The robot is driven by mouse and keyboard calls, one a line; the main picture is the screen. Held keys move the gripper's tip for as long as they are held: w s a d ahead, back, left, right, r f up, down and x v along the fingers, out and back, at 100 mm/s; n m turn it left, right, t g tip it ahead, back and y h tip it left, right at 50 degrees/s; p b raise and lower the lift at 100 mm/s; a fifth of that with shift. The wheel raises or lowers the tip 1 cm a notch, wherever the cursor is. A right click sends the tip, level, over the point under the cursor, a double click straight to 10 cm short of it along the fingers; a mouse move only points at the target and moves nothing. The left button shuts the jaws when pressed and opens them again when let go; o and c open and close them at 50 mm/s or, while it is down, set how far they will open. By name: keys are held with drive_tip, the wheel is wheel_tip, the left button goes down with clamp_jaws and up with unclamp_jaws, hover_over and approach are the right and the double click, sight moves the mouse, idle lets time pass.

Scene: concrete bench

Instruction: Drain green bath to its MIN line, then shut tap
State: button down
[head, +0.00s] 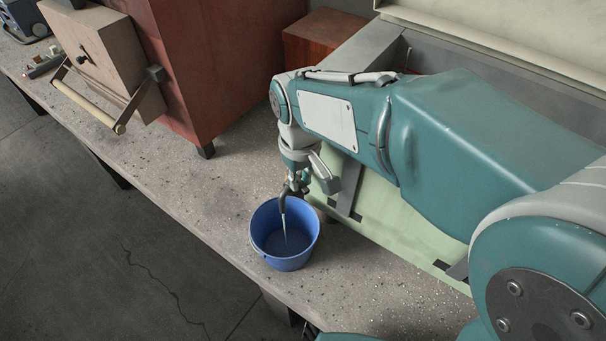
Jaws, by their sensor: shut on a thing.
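The pale green bath (395,215) stands on the bench at the right, largely behind my arm. Its front wall has a grey upright strip (349,188) and black marks near its lower edge. I cannot make out a MIN line or the liquid level inside. The dark tap (283,197) sticks out from the bath's near left end. A thin stream falls from its spout into the blue bucket (258,228), which holds some liquid. My gripper (299,180) points down at the tap and is shut on its handle, which the fingers mostly hide.
The bucket stands upright near the bench's front edge. A red-brown furnace-like box (225,60) with a beige door and bar handle (85,105) stands at the left. A smaller red-brown block (315,37) is behind. The speckled bench top (215,185) is clear between box and bucket.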

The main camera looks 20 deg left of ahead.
drive_tip(key=shift+s+a+f+m, duration=0.1)
drive_tip(key=shift+s+a+m, duration=0.15)
drive_tip(key=shift+m, duration=0.65)
drive_tip(key=shift+s+a+f+m, duration=0.1)
drive_tip(key=shift+s+a+m, duration=0.1)
drive_tip(key=shift+m, duration=0.7)
drive_tip(key=c, duration=0.6)
unclamp_jaws()
drive_tip(key=shift+c, duration=0.2)
drive_tip(key=shift+r, duration=0.1)
wheel_tip(320, 180, up, 12)
drive_tip(key=shift+a, duration=0.1)
